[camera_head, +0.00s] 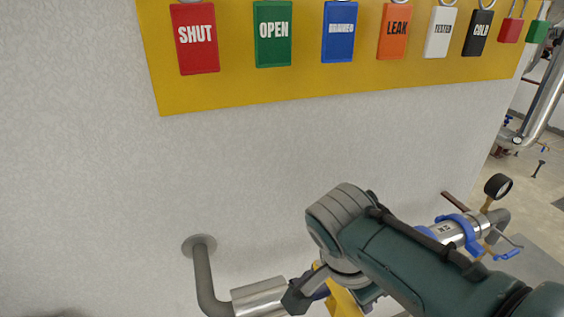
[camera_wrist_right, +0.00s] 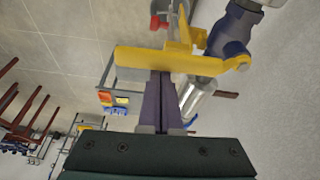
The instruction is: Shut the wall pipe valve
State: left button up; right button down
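The wall pipe valve has a blue body (camera_wrist_right: 230,32) and a yellow lever handle (camera_wrist_right: 145,58), both clear in the right wrist view. In the head view the yellow handle (camera_head: 343,300) shows only in part at the bottom, behind my right arm. My right gripper (camera_wrist_right: 160,75) has its two dark purple fingers close together, with no clear gap. Their tips are at the yellow handle, touching it or just short of it; I cannot tell which. In the head view the contact is hidden by my arm. My left gripper is not in view.
A grey pipe (camera_head: 203,275) leaves the wall and joins a silver section (camera_head: 259,298) left of the valve. A silver pipe with blue clamps (camera_head: 455,232) and a gauge (camera_head: 498,187) is at right. A yellow board (camera_head: 300,95) with coloured tags hangs above. The wall between is bare.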

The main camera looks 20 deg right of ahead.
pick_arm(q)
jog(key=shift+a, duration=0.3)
pick_arm(e)
jog(key=shift+a, duration=0.4)
jog(key=d, duration=0.5)
pick_arm(q)
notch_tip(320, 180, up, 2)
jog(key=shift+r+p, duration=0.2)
jog(key=shift+p, duration=0.95)
pick_arm(e)
jog(key=v, duration=1)
jog(key=shift+a, duration=0.35)
jog(key=shift+s+d, duration=0.1)
jog(key=shift+s, duration=0.1)
